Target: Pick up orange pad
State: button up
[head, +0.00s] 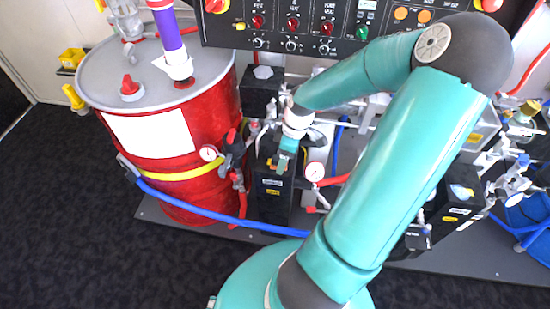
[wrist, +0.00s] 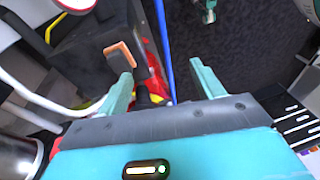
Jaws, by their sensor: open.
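The orange pad (wrist: 120,55) lies on the face of a black box (wrist: 88,50) in the upper left of the wrist view. My gripper (wrist: 162,70) is open with nothing between its two teal fingers. The pad is outside that gap, just left of and beyond the left fingertip, and does not look gripped. I cannot tell whether the finger touches it. In the head view my gripper (head: 284,160) is over the black box (head: 275,205) beside the red drum, and it hides most of the pad.
The red drum (head: 180,185) stands left of the box, with a blue hose (head: 190,208) running across in front. A pressure gauge (head: 314,171) and red piping are close on the right. A control panel (head: 300,25) is behind. Dark floor (head: 70,210) is clear at left.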

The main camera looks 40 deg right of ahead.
aim_at(279, 158)
jog(key=d+t+y, duration=0.1)
jog(key=d+t, duration=0.4)
jog(key=d, duration=0.3)
jog(key=shift+n, duration=0.4)
jog(key=x, duration=0.8)
jog(key=shift+a+f, duration=0.1)
jog(key=shift+a, duration=0.2)
jog(key=x, duration=0.4)
jog(key=shift+w+f, duration=0.25)
jog(key=shift+f, duration=0.05)
jog(key=c, duration=1.1)
